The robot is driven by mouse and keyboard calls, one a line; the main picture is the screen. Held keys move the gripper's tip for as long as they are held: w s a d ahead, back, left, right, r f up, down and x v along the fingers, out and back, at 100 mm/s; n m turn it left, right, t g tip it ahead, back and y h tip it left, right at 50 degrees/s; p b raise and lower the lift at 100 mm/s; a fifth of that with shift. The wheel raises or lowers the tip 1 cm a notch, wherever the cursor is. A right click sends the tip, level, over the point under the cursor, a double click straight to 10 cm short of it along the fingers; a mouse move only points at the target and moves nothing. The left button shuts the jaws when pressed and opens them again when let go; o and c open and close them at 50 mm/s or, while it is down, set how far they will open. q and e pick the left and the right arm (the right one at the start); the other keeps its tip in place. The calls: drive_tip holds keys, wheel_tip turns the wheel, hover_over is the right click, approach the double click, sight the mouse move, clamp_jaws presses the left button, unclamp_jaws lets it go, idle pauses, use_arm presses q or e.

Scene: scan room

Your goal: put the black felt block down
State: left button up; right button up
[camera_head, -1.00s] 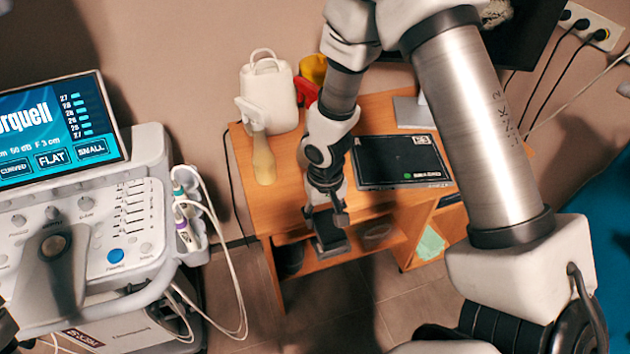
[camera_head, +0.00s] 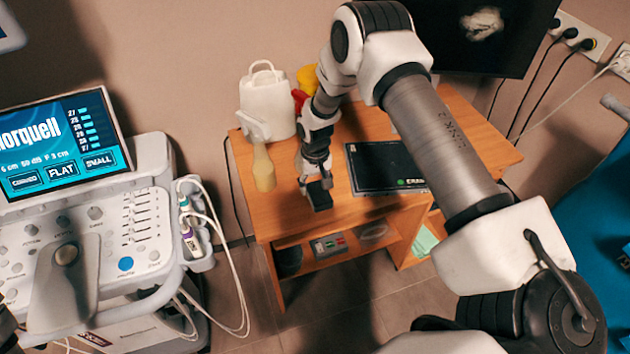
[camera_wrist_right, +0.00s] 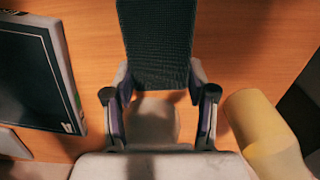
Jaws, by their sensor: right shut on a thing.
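My right gripper (camera_head: 316,184) is shut on the black felt block (camera_head: 321,198), over the front left part of the wooden desk top (camera_head: 285,215). In the right wrist view the dark, ribbed block (camera_wrist_right: 157,45) reaches away from between the two fingertips (camera_wrist_right: 158,95), with wood around it. I cannot tell whether the block touches the desk or hangs just above it.
A black flat device (camera_head: 385,167) lies right of the gripper. A yellowish spray bottle (camera_head: 263,168) stands close on the left, before a white jug (camera_head: 267,100). A shelf below holds a grey box (camera_head: 329,245). An ultrasound console (camera_head: 90,230) stands at left.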

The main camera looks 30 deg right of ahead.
sight(315, 184)
drive_tip(key=shift+f, duration=0.35)
drive_tip(key=o, duration=0.9)
drive_tip(key=shift+r, duration=0.1)
drive_tip(key=shift+r, duration=0.15)
wheel_tip(315, 184, up, 12)
drive_tip(key=shift+b, duration=1.25)
